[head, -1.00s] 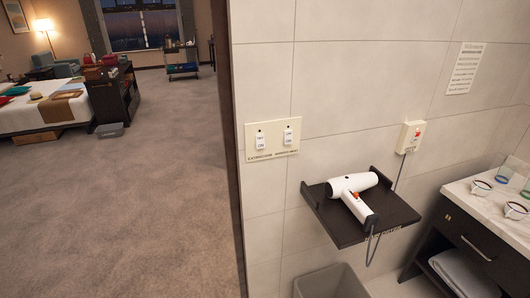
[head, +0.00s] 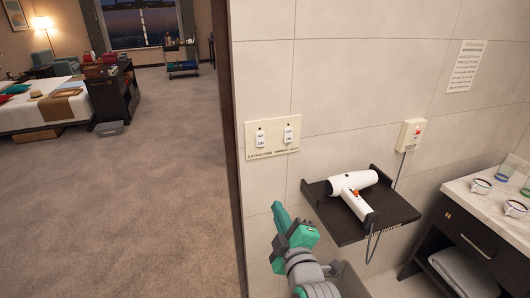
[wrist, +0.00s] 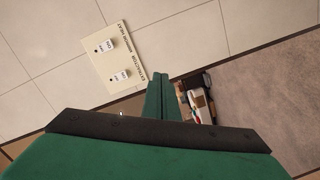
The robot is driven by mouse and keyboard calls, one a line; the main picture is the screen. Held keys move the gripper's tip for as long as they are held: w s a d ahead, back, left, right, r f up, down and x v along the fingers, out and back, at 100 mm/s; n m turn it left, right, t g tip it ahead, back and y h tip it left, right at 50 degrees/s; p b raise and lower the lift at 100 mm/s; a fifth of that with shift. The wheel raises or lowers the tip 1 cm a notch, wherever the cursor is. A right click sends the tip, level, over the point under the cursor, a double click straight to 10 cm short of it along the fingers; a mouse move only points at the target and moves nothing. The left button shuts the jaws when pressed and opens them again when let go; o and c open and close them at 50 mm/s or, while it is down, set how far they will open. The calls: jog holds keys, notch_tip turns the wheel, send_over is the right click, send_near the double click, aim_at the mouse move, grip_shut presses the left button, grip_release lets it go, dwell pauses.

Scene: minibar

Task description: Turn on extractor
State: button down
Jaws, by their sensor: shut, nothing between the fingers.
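A cream switch plate (head: 272,151) is on the tiled wall beside the dark door edge. Its left rocker, the extractor switch (head: 261,139), is above the printed word EXTRACTOR; the right rocker (head: 288,135) is above MIRROR HEAT. Both rockers are white; I cannot tell how they are set. My green gripper (head: 277,208) is shut and empty, below the plate and apart from it in the head view. In the wrist view the shut fingers (wrist: 161,77) point up, to the right of the plate (wrist: 100,67). The extractor switch (wrist: 121,76) is the lower rocker there.
A dark shelf (head: 333,232) with a white hair dryer (head: 351,190) juts from the wall right of my gripper. A wall socket (head: 411,134) is above it. A counter (head: 461,197) with cups stands at far right. Open carpet (head: 140,200) lies to the left.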

notch_tip(320, 180, up, 12)
jog(key=w+n+g+y, duration=0.1)
jog(key=n, duration=0.5)
jog(key=shift+d+n, duration=0.35)
jog(key=shift+n, duration=0.05)
jog(key=shift+w, duration=0.1)
